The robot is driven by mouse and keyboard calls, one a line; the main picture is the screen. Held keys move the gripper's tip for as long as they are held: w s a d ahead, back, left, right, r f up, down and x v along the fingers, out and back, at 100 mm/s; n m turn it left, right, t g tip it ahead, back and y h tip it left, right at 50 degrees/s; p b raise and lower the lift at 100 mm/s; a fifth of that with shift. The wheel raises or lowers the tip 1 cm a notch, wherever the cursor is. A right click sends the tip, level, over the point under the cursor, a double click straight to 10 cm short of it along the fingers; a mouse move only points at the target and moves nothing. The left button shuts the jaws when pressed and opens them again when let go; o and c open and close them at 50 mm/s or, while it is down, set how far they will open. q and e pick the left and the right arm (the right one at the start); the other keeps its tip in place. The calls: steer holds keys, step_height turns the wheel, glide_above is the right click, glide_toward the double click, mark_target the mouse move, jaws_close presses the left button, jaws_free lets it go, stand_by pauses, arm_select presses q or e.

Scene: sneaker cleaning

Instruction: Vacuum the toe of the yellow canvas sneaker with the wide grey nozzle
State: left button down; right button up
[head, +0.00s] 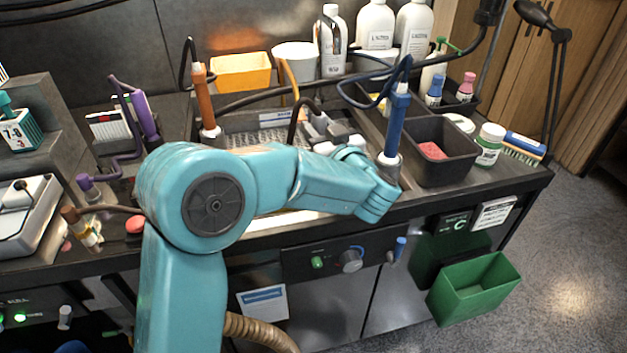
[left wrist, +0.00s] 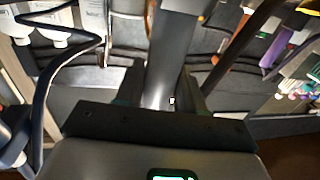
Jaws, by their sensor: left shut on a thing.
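In the left wrist view a dark shaft (left wrist: 170,55) stands between the jaws. I cannot make out a yellow canvas sneaker in either view. My right gripper is not in view.
A black bin (head: 455,170) with a red block stands right of the tool. An orange-handled tool (head: 203,95) stands at the left. White bottles (head: 376,25) and a yellow-orange bin (head: 240,72) line the back. A green bin (head: 473,290) hangs at the front.

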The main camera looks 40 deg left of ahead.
arm_select(q)
steer(key=shift+p+x, duration=0.55)
steer(key=shift+x, duration=1.05)
steer(key=shift+d, duration=0.3)
steer(key=shift+v, duration=1.6)
steer(key=shift+s+a, duration=0.1)
steer(key=shift+s, duration=0.05)
steer(key=shift+a+r, duration=0.1)
steer(key=shift+a, duration=0.1)
stand_by(0.5)
steer(key=shift+p+x, duration=0.55)
steer(key=shift+x, duration=1.15)
steer(key=shift+d, duration=0.15)
